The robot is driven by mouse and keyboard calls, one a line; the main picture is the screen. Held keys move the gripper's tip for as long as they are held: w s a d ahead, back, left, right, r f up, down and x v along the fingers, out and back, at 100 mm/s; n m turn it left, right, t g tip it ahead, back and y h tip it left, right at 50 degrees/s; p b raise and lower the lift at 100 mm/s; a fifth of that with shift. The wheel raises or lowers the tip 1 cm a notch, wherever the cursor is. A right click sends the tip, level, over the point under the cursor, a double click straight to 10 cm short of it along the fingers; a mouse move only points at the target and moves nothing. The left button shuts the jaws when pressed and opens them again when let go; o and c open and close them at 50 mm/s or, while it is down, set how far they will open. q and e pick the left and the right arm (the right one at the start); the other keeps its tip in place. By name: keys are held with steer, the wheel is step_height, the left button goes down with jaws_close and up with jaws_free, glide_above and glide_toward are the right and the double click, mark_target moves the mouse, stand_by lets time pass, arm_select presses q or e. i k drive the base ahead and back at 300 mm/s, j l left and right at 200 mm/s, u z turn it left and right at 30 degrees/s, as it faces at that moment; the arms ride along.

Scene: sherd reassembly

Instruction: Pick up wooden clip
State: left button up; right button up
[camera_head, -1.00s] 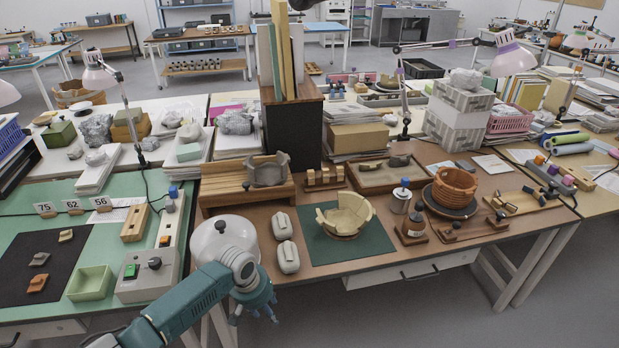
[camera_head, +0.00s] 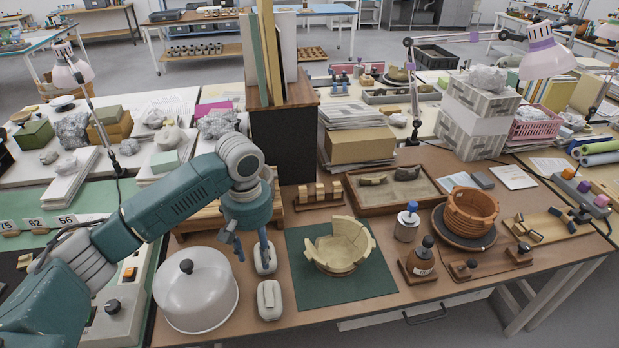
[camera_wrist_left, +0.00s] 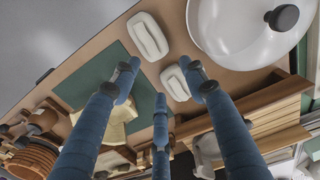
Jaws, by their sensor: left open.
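Several wooden clips (camera_head: 319,191) stand upright in a row on a small wooden base, behind the green mat, in the head view. My left gripper (camera_head: 246,246) is open and empty, pointing down over the two pale oblong blocks, to the left of and nearer than the clips. In the left wrist view its blue fingers (camera_wrist_left: 160,88) are spread with nothing between them. The clips cannot be made out clearly there, partly hidden behind the fingers. My right gripper is not in view.
A cream reassembled bowl (camera_head: 340,247) stands on the green mat (camera_head: 307,286). A white lidded dome (camera_head: 196,295) is at the front left.

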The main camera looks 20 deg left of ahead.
mark_target(302, 190)
steer(key=i, duration=1.25)
